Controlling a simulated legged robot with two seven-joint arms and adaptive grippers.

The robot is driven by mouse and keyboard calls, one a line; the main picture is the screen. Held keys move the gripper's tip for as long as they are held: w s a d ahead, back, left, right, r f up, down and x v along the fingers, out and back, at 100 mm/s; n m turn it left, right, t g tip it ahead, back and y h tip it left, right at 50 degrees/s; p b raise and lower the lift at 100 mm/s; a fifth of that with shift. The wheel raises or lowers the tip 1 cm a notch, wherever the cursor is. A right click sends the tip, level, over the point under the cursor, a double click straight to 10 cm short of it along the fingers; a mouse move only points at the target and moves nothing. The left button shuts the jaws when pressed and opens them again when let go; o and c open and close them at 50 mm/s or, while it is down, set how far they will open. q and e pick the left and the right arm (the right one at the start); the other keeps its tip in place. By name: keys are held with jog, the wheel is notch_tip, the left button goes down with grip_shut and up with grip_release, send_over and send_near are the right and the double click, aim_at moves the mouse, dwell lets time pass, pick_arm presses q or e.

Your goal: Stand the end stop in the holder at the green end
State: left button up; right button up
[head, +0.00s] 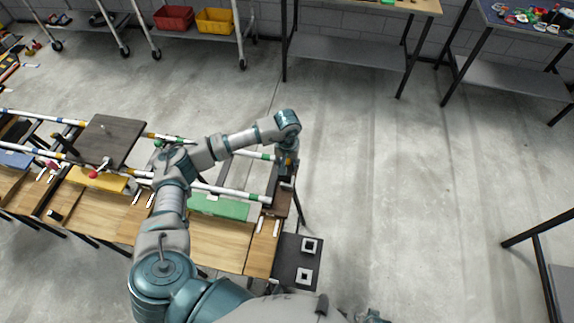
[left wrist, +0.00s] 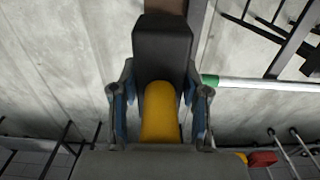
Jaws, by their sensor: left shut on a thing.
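My left gripper (head: 288,163) is over the right end of the rail track, where the rails (head: 225,190) carry green bands. In the left wrist view its two blue-padded fingers (left wrist: 160,118) are closed on the end stop, a dark block (left wrist: 162,45) with a rounded yellow part (left wrist: 160,110) between the fingers. In the head view the gripper and arm mostly hide the end stop. A dark brown piece (head: 279,200) lies across the rail ends just below the gripper; it may be the holder. I cannot tell whether the end stop touches it. My right gripper is not visible.
A dark plate (head: 286,276) with two white square frames stands by the bench's right end. A dark square board (head: 107,139) rides on the rails at left. A green panel (head: 219,207) lies in front of the track. Open floor (head: 410,180) spreads to the right.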

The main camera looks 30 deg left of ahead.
pick_arm(q)
jog(key=shift+r, duration=0.25)
jog(key=shift+r+p, duration=1.75)
jog(key=shift+r, duration=2)
jog(key=shift+f, duration=0.1)
